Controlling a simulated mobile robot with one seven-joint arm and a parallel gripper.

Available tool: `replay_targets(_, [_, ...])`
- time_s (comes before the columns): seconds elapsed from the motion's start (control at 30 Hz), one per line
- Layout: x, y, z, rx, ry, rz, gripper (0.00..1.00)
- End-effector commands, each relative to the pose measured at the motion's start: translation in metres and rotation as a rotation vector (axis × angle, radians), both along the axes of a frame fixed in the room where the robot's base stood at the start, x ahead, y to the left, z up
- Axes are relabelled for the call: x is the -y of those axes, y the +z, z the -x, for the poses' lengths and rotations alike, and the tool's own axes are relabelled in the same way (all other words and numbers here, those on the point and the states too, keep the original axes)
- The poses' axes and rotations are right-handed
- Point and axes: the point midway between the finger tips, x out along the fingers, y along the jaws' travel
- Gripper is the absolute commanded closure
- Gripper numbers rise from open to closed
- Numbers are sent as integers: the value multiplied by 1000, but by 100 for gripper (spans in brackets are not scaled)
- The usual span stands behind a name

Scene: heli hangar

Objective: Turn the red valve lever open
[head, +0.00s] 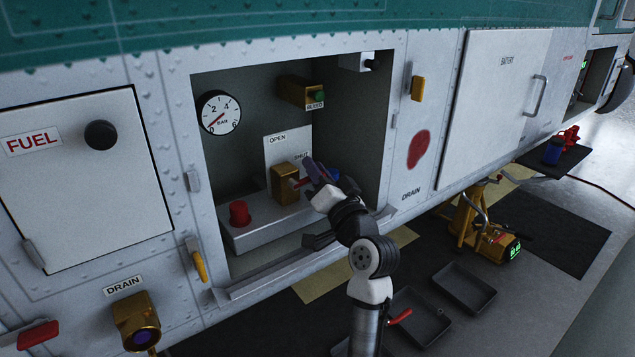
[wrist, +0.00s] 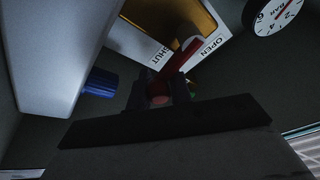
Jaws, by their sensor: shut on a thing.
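The red valve lever (head: 297,184) sticks out to the right from a gold valve body (head: 284,186) inside the open recess. In the head view it lies just below the SHUT label of the white OPEN/SHUT plate (head: 276,149). My gripper (head: 319,173) is shut on the lever's outer end, and the fingers hide part of it. In the wrist view the red lever (wrist: 183,66) runs from the gold body (wrist: 180,17) down between my fingertips (wrist: 160,92).
A pressure gauge (head: 219,113) with its needle near 0 and a gold BLEED valve (head: 300,92) sit above. A red knob (head: 239,213) stands at lower left. A blue knob (wrist: 101,82) is close beside my gripper. The recess edges surround my arm.

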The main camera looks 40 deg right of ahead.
Motion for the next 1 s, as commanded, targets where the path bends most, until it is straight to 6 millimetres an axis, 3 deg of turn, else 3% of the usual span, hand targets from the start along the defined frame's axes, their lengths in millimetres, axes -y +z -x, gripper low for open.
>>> replay_targets(0.07, [-1,-5,0,2,0,61,100])
replay_targets(1.0, [-32,34,0,-1,0,945,100])
